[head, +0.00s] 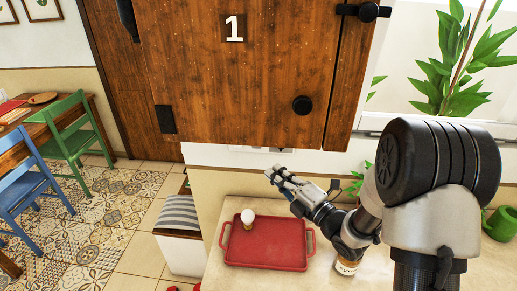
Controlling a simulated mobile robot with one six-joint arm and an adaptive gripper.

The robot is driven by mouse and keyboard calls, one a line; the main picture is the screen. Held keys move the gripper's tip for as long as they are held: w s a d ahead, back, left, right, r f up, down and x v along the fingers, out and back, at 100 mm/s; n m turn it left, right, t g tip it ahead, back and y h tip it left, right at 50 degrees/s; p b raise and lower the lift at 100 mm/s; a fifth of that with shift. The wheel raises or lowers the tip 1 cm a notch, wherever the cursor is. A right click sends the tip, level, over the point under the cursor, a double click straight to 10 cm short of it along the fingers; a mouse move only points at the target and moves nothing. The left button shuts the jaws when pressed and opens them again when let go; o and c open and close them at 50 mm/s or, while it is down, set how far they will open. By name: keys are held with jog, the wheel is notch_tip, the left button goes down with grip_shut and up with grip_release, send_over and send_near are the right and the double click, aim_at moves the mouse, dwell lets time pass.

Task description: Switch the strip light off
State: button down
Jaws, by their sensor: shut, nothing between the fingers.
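My gripper (271,173) is shut and empty. It points left and up, a little below the bottom edge of the wooden cabinet marked 1 (190,65) and above the counter. A pale strip with small grey pieces (262,149) shows just under the cabinet edge, above my gripper; I cannot tell whether it is the strip light, its switch or a wall fitting. No lit lamp can be made out. The underside of the cabinet is hidden from this view.
A red tray (265,255) with an egg in a cup (248,218) lies on the counter (225,208) below my gripper. A labelled jar (346,270) stands partly behind my arm. A green watering can (501,223) is at right. Chairs and a table stand at left.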

jog(key=w+d+b+x, duration=0.1)
jog(key=w+d+x, duration=0.1)
jog(key=x, duration=0.9)
jog(key=shift+w+a+r, duration=0.2)
jog(key=shift+w+r+m, duration=0.2)
jog(key=shift+w+m, duration=0.05)
jog(key=shift+m, duration=0.05)
jog(key=shift+f, duration=0.1)
